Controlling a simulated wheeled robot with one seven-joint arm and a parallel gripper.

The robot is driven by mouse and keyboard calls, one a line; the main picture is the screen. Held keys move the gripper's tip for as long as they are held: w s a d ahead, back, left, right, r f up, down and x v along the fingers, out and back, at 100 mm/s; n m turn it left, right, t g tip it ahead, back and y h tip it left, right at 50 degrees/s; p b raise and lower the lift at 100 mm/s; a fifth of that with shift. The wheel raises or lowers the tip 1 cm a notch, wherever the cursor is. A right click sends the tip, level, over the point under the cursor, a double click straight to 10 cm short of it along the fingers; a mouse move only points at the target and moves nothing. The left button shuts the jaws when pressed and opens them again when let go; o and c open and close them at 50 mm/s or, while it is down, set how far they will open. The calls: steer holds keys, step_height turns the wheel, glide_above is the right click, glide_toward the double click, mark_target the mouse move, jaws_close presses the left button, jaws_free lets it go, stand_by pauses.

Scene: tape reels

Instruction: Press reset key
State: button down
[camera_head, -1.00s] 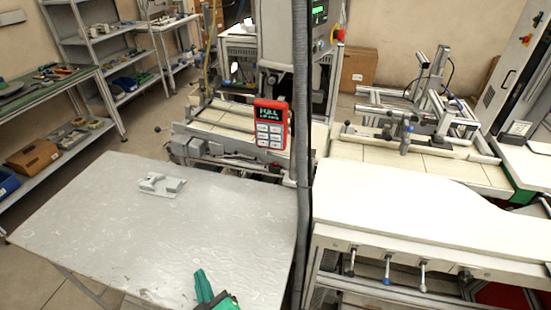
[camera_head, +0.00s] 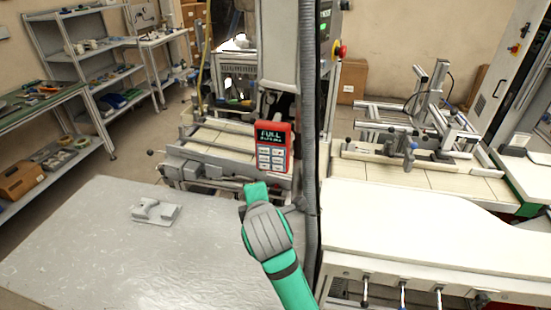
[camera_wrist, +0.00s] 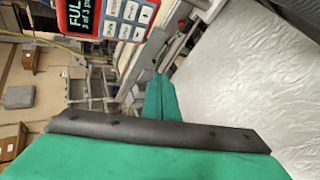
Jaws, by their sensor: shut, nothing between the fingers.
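A red handheld-style panel (camera_head: 273,147) is mounted on the machine column in the head view. Its dark screen reads "FULL" with a smaller line below, and light keys sit under the screen. The panel also shows at the top of the wrist view (camera_wrist: 105,18), cut off by the frame edge; its key labels are too small to read surely. My green gripper (camera_head: 256,190) is shut and empty, just below and left of the panel, apart from it. In the wrist view its green fingers (camera_wrist: 160,97) point toward the area below the panel.
A grey metal table (camera_head: 110,250) lies at front left with a small grey fixture (camera_head: 155,211) on it. A vertical ribbed hose (camera_head: 306,100) runs just right of the panel. A white worktop (camera_head: 420,225) stands at right.

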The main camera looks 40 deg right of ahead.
mark_target(278, 161)
steer(key=d, duration=0.1)
steer(key=d+r, duration=0.1)
steer(key=d+g, duration=0.1)
steer(key=shift+s+d+r+n+h, duration=0.2)
steer(key=shift+s+r+n+h, duration=0.15)
steer(key=shift+s+n+h, duration=0.05)
steer(key=shift+w+d, duration=0.9)
steer(key=shift+d, duration=0.2)
steer(key=shift+w+d, duration=0.85)
steer(key=shift+d, duration=0.3)
steer(key=shift+w+d, duration=0.9)
steer(key=shift+d, duration=0.2)
steer(key=shift+w+d, duration=0.1)
steer(key=shift+w+d+r, duration=0.1)
steer(key=shift+d+r, duration=0.05)
steer(key=shift+d, duration=0.05)
